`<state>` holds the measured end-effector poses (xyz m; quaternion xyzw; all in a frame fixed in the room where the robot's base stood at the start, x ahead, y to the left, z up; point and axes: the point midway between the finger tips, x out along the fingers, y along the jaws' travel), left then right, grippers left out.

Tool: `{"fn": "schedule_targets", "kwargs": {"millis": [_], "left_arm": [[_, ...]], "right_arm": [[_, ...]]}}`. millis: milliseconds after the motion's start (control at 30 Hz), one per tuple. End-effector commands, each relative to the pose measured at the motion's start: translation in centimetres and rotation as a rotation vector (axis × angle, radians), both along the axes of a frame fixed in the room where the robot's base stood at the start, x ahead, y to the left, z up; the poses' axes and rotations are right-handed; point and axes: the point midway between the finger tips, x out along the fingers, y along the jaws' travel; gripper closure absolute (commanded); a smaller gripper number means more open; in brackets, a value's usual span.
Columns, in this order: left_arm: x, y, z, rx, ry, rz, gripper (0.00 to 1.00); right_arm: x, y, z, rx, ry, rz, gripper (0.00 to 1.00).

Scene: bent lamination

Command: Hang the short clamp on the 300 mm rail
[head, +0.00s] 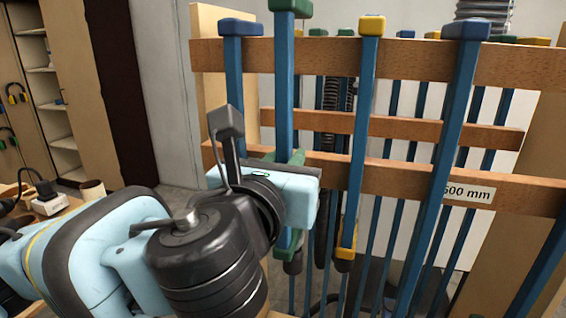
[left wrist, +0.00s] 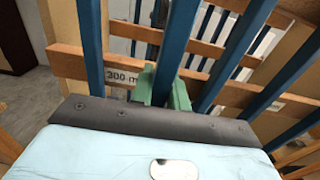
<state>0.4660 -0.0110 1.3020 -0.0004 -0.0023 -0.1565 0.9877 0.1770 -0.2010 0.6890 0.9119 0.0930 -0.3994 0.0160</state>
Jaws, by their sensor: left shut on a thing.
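The clamp in my left gripper (head: 293,165) has a blue bar (head: 286,80) and a green head (head: 289,5). My left gripper is shut on its bar, and green pieces show on both sides of the bar in the left wrist view (left wrist: 163,88). The bar stands upright in front of the wooden rails, with the head above the top rail. A green jaw and dark handle show below the gripper. The 300 mm label (left wrist: 122,76) is on a wooden rail (left wrist: 68,62) in the left wrist view, left of the bar. I cannot tell whether the clamp touches the rail. My right gripper is out of view.
A clamp with a blue head (head: 240,28) is to the left, and a yellow-headed clamp (head: 371,26) is close to the right. Another large blue clamp (head: 466,28) stands further right, by a partly covered label (head: 470,192). More clamps hang behind.

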Motion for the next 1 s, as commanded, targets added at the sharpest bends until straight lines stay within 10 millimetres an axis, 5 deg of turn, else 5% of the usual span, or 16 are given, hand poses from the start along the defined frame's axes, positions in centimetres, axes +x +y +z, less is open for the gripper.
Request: {"fn": "schedule_targets", "kwargs": {"millis": [1000], "left_arm": [[1.3,-0.4,0.3,-0.003,-0.005,0.000,1.00]], "right_arm": [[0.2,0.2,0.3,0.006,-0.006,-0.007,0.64]]}}
